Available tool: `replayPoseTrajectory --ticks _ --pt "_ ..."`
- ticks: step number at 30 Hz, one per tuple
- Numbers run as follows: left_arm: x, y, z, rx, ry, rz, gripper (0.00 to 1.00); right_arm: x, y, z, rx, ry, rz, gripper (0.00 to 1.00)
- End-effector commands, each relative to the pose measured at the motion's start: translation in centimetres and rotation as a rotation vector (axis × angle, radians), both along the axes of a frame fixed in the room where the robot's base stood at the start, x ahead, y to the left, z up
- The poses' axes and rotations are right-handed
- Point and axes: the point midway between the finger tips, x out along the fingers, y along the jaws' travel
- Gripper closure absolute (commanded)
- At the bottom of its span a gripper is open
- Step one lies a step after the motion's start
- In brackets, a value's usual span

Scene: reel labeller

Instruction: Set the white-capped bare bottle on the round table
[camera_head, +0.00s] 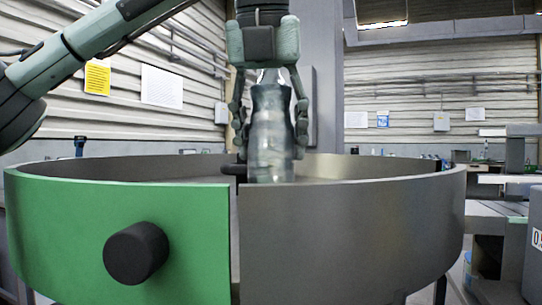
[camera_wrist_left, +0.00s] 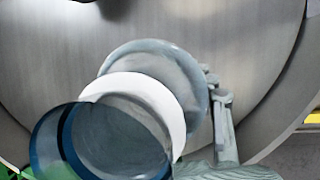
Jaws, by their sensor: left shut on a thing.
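My left gripper (camera_head: 270,140) points straight down with its fingers on either side of a clear, grey-blue bottle (camera_head: 270,155) and is shut on it. The bottle is upright and shows no label in the head view. Its top is partly hidden by the gripper; a white ring, likely its cap, shows in the left wrist view (camera_wrist_left: 175,112). The bottle's lower end is inside the wall of the round table (camera_head: 350,240). I cannot tell whether its base touches the grey surface, which fills the left wrist view (camera_wrist_left: 60,45). My right gripper is not in view.
The round table has a raised grey wall with a green panel (camera_head: 60,230) and a black knob (camera_head: 136,253) at the front. A dark small part (camera_head: 234,169) is beside the bottle. Grey equipment (camera_head: 515,160) stands at the right. The visible table surface around the bottle looks mostly clear.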

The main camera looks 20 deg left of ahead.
Motion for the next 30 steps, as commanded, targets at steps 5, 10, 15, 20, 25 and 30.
replayPoseTrajectory --ticks 5,10,15,20,25,30 --pt "0.0 0.0 -1.8 -0.002 -0.003 0.001 1.0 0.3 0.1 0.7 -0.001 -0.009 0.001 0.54" --pt "0.0 0.0 -1.9 -0.003 -0.004 0.001 1.0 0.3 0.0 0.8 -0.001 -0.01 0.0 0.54" --pt "0.0 0.0 -2.1 -0.003 -0.004 0.001 1.0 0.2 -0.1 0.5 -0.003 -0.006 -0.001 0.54" --pt "0.0 0.0 -2.3 -0.001 0.0 0.001 0.37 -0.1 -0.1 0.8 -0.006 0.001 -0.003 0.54" --pt "0.0 0.0 -2.3 -0.001 0.0 0.001 0.25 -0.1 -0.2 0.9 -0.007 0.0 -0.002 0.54" --pt "0.0 0.0 -2.3 -0.001 -0.001 0.001 0.25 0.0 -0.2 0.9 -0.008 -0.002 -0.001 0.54"
